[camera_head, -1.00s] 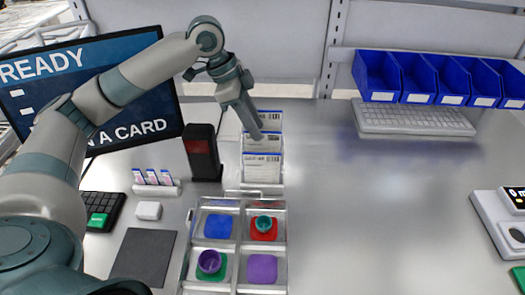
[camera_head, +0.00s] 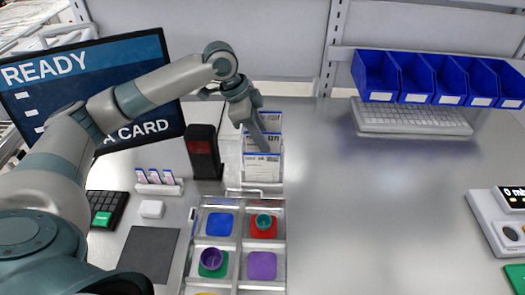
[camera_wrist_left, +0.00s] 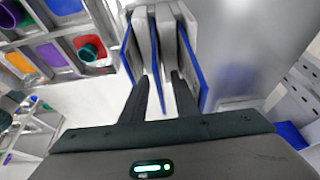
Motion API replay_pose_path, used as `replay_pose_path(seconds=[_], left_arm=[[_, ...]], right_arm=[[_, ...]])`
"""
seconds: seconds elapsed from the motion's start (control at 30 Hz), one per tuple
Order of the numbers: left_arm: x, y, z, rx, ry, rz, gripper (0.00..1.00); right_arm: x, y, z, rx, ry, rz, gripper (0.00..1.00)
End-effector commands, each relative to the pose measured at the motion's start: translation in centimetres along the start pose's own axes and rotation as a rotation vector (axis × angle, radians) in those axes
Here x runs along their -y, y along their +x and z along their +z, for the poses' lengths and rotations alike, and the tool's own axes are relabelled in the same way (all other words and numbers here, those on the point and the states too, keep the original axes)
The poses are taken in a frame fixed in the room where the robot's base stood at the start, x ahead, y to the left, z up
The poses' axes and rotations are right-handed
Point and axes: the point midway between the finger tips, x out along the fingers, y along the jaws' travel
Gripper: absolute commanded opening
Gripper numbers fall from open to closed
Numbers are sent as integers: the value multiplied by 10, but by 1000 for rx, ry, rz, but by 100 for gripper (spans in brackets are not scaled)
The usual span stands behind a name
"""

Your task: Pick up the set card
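Several white cards with blue edges and printed labels stand upright in a card rack (camera_head: 246,168) in the middle of the bench; the front card (camera_head: 262,172) shows best. Which one is the set card I cannot tell for certain. My left gripper (camera_head: 266,148) points down into the rack from above. In the left wrist view its two dark fingers (camera_wrist_left: 162,80) are apart, with the blue edge of the middle card (camera_wrist_left: 156,65) showing between them. Cards also stand on either side of the fingers. My right gripper is not in view.
A dark card reader (camera_head: 203,152) stands just left of the rack. A metal tray (camera_head: 240,220) with coloured compartments and small cups lies in front. Blue bins (camera_head: 408,76) hang at the back right above a keyboard-like panel (camera_head: 414,118). The bench's right middle is clear.

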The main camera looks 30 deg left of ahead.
Motion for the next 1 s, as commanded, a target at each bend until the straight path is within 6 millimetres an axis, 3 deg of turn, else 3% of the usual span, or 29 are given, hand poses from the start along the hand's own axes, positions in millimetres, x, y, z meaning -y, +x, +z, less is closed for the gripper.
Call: replay_pose_path(seconds=[0.1,0.2,0.23,0.67,1.0], left_arm=[[0,0,0,0,0,0,27],[0,0,0,0,0,0,3],[0,0,0,0,0,0,0],[0,-3,-1,-1,0,-1,0],[1,-39,-17,-4,2,-4,0]], right_arm=[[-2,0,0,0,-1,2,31],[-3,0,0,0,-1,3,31],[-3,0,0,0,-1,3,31],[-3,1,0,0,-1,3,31],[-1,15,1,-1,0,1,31]])
